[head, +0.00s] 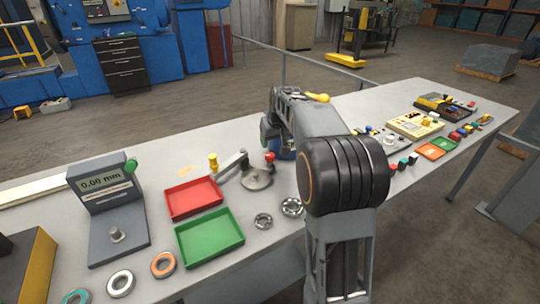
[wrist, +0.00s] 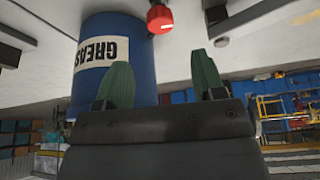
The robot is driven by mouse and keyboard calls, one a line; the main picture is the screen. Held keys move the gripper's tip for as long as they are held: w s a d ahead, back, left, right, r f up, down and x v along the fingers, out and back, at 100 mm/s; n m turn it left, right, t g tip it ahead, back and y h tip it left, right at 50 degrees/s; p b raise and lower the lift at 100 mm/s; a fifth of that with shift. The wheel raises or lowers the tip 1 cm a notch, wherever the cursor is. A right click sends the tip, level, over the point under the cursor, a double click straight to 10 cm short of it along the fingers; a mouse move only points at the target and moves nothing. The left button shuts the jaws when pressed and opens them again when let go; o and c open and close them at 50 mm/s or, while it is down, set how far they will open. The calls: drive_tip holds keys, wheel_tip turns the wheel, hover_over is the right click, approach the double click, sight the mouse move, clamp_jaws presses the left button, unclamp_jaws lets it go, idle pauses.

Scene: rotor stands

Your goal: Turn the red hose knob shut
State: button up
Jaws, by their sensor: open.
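In the wrist view, which shows the scene upside down, the red knob (wrist: 160,18) is at the top centre, beside a blue drum lettered GREASE (wrist: 115,40). My gripper (wrist: 158,62) is open, with two green fingers apart and nothing between them. The knob lies beyond the fingertips, between their lines, and is not touched. In the head view a red knob (head: 270,157) shows just left of the blue drum (head: 286,152), which my arm partly hides. My gripper is largely hidden there behind my arm. A hose cannot be made out.
A lever tool with a round base (head: 257,180) stands just in front of the knob. A red tray (head: 192,198), a green tray (head: 210,237) and bearing rings (head: 292,207) lie nearer. A gauge stand (head: 113,205) is at left. Panels and small parts (head: 415,125) fill the right.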

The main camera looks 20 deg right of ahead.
sight(270, 155)
drive_tip(key=x, duration=0.8)
drive_tip(key=shift+w+f, duration=0.15)
drive_tip(key=shift+f, duration=0.2)
drive_tip(key=shift+c, duration=0.2)
drive_tip(key=c, duration=0.9)
